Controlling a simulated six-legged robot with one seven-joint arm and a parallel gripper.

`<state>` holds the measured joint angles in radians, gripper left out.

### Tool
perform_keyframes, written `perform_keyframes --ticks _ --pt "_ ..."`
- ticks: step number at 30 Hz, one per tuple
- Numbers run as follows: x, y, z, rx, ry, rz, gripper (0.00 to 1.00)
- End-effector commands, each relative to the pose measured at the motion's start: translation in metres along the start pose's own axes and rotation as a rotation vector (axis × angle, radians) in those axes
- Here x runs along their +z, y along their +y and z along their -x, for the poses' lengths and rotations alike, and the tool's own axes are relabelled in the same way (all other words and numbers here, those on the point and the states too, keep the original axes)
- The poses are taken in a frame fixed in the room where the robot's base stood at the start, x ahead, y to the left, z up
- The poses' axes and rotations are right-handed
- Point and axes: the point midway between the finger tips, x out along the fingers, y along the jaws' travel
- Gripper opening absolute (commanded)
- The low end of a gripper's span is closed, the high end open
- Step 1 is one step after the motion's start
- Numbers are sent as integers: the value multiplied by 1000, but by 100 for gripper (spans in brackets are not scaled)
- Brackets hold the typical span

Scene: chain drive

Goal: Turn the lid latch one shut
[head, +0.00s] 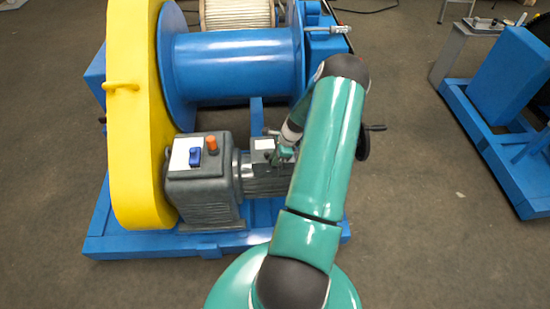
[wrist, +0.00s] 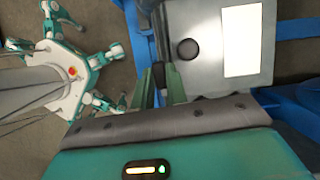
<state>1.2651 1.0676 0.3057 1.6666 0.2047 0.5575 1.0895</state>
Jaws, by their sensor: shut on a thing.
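The grey box on the motor, with a white label on its lid (head: 263,144), sits in the middle of the blue machine in the head view. In the wrist view the lid (wrist: 206,78) fills the upper right, with a white label (wrist: 241,40) and a dark round knob (wrist: 187,49). My gripper (head: 279,157) is at the front right of this box. In the wrist view my gripper's green fingers (wrist: 160,84) are shut on a small part at the lid's edge, which looks like the lid latch. The fingers mostly hide it, so its angle is unclear.
A yellow guard (head: 140,130) stands at the left, and a blue drum (head: 235,65) lies behind the box. A grey gearbox (head: 203,205) with an orange knob (head: 211,144) is just left. A dark handwheel (head: 363,142) is at the right.

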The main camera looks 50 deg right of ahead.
Motion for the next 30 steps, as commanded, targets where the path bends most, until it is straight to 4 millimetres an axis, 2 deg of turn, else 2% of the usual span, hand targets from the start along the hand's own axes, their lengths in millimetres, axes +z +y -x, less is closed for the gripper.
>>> perform_keyframes --ticks 8,30 --pt "0 -1 0 65 2 158 0" --pt "1 -2 1 331 3 802 0"
